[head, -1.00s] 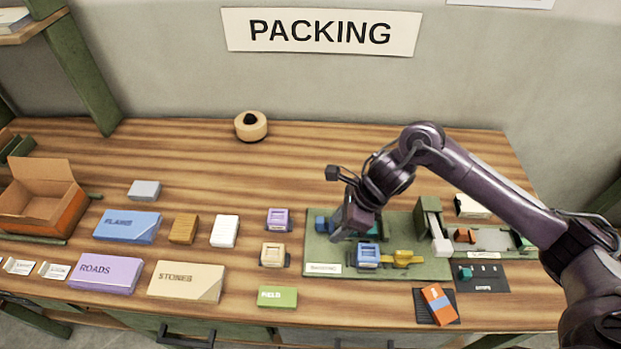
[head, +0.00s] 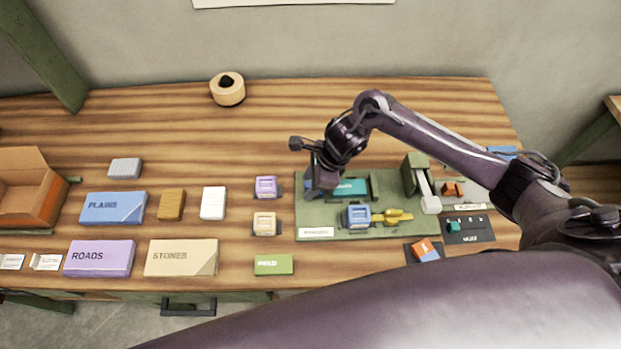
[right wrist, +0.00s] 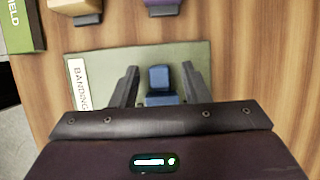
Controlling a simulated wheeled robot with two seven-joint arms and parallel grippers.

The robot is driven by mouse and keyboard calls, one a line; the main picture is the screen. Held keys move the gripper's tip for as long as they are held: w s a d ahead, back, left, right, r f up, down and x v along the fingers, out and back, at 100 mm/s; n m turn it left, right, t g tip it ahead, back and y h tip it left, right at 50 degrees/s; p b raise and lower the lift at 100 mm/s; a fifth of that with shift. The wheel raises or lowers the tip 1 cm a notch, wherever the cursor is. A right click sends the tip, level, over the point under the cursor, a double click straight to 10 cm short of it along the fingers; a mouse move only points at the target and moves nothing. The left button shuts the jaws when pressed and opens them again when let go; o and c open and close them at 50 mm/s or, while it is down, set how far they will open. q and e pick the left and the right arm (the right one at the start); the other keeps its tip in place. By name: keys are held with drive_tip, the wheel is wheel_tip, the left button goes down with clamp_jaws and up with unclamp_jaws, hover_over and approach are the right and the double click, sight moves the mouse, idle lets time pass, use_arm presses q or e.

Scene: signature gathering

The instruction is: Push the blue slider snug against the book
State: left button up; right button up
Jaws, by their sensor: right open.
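The blue slider (right wrist: 160,80) stands near the end of the green board (right wrist: 195,55) in the right wrist view, between my open right gripper's fingers (right wrist: 160,68); contact is not clear. In the head view, only a bit of the blue slider (head: 308,186) shows left of my right gripper (head: 319,188), which is low over the board's left part. The teal book (head: 351,187) lies on the board just right of the gripper. The gap between slider and book is hidden by the gripper. My left gripper is out of view.
A blue stamp-like block (head: 357,216) and a yellow piece (head: 394,216) sit at the board's front. A purple block (head: 266,187) and a tan block (head: 264,223) stand left of the board. A grey-white lever (head: 426,190) is at right.

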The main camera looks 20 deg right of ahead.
drive_tip(key=c, duration=0.4)
clamp_jaws()
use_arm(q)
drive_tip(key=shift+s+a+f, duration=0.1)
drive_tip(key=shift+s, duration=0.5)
use_arm(e)
drive_tip(key=shift+d, duration=0.1)
